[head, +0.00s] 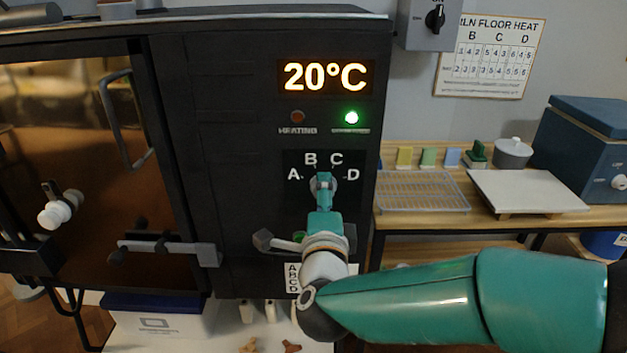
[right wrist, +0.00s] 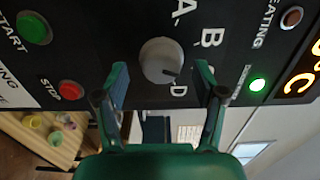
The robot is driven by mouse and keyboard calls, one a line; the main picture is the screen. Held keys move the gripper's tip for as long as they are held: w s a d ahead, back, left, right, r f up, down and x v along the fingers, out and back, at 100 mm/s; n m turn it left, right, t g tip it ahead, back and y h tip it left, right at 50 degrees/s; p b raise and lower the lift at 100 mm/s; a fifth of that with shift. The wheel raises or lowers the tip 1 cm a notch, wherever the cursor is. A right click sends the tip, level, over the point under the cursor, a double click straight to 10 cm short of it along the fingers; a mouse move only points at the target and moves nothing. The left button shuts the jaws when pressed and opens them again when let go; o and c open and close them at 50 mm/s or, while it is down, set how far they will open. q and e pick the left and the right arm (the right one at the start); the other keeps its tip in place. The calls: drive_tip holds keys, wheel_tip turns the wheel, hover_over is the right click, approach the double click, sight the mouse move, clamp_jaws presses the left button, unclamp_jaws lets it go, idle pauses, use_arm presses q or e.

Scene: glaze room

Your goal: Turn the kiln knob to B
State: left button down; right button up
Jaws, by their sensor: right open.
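The kiln knob (right wrist: 161,61) is a round grey dial with a dark pointer line. In the right wrist view the line points towards D, away from A and B. In the head view the knob (head: 323,180) is mostly hidden behind my right gripper (head: 322,196), on the black panel under the letters A, B, C, D. In the wrist view my right gripper (right wrist: 163,85) is open, with one finger on each side of the knob and a visible gap to it. One finger partly covers the C. My left gripper is not in view.
The kiln display (head: 326,77) reads 20°C, with a lit green lamp (head: 351,118) below. START (right wrist: 34,28) and STOP (right wrist: 68,90) buttons are on the panel. A wooden bench (head: 405,219) stands at right.

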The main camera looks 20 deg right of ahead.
drive_tip(key=shift+x, duration=0.85)
drive_tip(key=shift+c, duration=0.2)
